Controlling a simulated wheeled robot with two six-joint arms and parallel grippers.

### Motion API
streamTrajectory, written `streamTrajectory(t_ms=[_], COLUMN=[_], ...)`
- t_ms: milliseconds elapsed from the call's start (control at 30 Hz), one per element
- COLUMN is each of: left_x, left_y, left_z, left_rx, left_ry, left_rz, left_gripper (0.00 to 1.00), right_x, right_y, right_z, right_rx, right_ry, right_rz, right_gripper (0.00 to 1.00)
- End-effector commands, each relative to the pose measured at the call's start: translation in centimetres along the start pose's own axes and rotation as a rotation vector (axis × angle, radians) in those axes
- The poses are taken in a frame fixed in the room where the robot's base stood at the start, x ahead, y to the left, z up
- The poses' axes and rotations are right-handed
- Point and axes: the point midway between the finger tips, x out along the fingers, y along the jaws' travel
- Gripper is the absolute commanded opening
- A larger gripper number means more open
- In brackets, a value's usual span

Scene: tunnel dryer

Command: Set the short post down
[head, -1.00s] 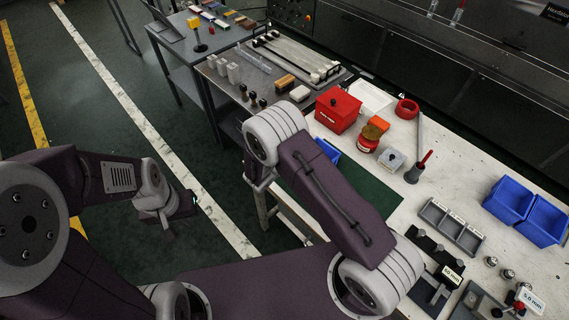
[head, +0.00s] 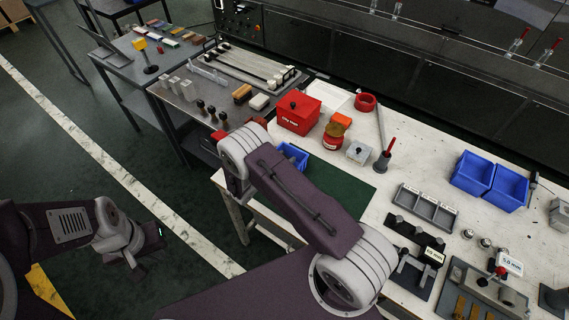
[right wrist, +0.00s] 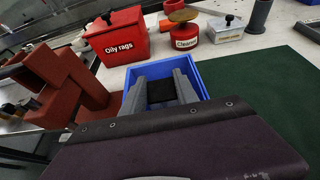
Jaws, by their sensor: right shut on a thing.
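My right gripper (right wrist: 160,92) is low in the right wrist view, with two grey fingers in front of a blue bin (right wrist: 206,76). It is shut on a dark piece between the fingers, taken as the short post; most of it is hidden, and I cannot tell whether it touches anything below. In the head view my right forearm hides this gripper and part of the blue bin (head: 292,154). My left gripper (head: 140,252) hangs over the floor at the left, away from the tables; its jaws are too dark to read.
A red-brown blocky piece (right wrist: 72,82) stands close at the left. Behind are a red oily-rags box (right wrist: 117,35) and a red cleaner tin (right wrist: 185,33). A green mat (right wrist: 265,85) lies bare at the right. A metal table (head: 180,95) holds white and black-topped pieces.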

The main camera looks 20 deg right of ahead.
Motion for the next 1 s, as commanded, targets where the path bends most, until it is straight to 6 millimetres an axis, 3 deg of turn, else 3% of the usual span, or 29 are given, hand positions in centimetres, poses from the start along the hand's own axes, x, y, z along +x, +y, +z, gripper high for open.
streamTrajectory(t_ms=[167,533,567,600,1000], left_x=[0.0,0.6,0.4,0.4,-0.3], left_y=[0.0,0.0,0.0,0.0,0.0], left_z=[0.0,0.1,0.1,0.0,0.0], left_rx=[0.000,0.000,0.000,0.000,0.000], left_ry=[0.000,0.000,0.000,0.000,0.000], left_rz=[0.000,0.000,0.000,0.000,0.000], left_gripper=[0.00,0.00,0.00,0.00,0.00], right_x=[1.0,1.2,1.1,1.1,0.8], right_y=[0.0,0.0,0.0,0.0,0.0], right_z=[-2.4,-3.0,-2.8,-2.8,-2.2], right_rx=[-0.001,0.000,0.000,0.000,0.000], right_ry=[0.000,0.000,0.000,0.000,0.000], right_rz=[0.000,0.000,0.000,0.000,0.000], right_gripper=[0.00,0.00,0.44,0.55,0.58])
